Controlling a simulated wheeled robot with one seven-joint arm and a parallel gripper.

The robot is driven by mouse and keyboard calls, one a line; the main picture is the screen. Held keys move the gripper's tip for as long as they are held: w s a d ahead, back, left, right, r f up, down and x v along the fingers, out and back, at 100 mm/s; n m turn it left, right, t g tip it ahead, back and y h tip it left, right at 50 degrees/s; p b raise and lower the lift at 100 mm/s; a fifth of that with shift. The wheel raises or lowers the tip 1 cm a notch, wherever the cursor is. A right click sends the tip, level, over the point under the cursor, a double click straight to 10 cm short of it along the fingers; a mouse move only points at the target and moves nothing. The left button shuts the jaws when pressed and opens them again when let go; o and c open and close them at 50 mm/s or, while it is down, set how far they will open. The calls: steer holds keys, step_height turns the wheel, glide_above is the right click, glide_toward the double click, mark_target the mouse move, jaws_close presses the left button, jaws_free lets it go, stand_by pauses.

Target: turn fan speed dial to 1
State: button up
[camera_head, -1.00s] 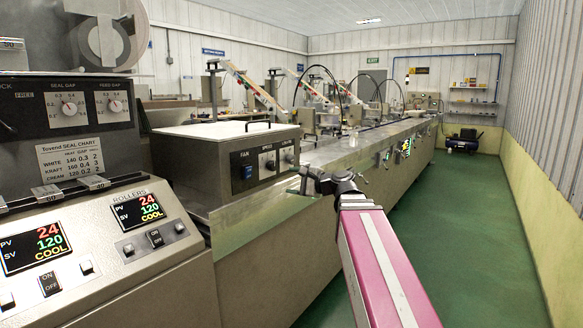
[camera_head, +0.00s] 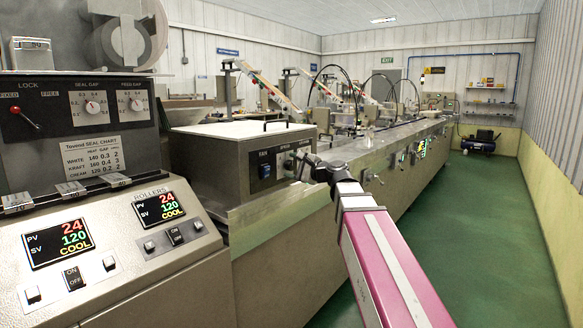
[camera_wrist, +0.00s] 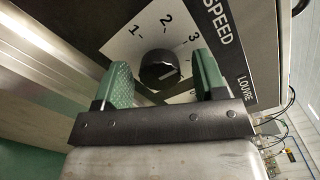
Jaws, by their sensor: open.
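The black round speed dial (camera_wrist: 158,72) sits on a white scale plate with 1, 2 and 3 visible, beside the word SPEED. A pale mark shows on its right side; the number it points to is unclear. My gripper (camera_wrist: 161,60) has two green fingers, spread apart, one on each side of the dial, with gaps between. Whether the fingertips reach past the knob's face cannot be told. In the head view my gripper (camera_head: 303,165) is at the right part of the fan panel, covering part of it. The speed dial (camera_head: 288,164) shows just left of it.
A blue fan switch (camera_head: 265,171) is left of the speed dial. The LOUVRE label (camera_wrist: 245,90) shows beside SPEED; its dial is hidden. The long metal machine bench (camera_head: 385,160) runs back behind my arm. The green floor (camera_head: 475,230) at right is clear.

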steer(key=shift+w+a, duration=0.2)
steer(key=shift+a, duration=0.1)
steer(key=c, duration=0.9)
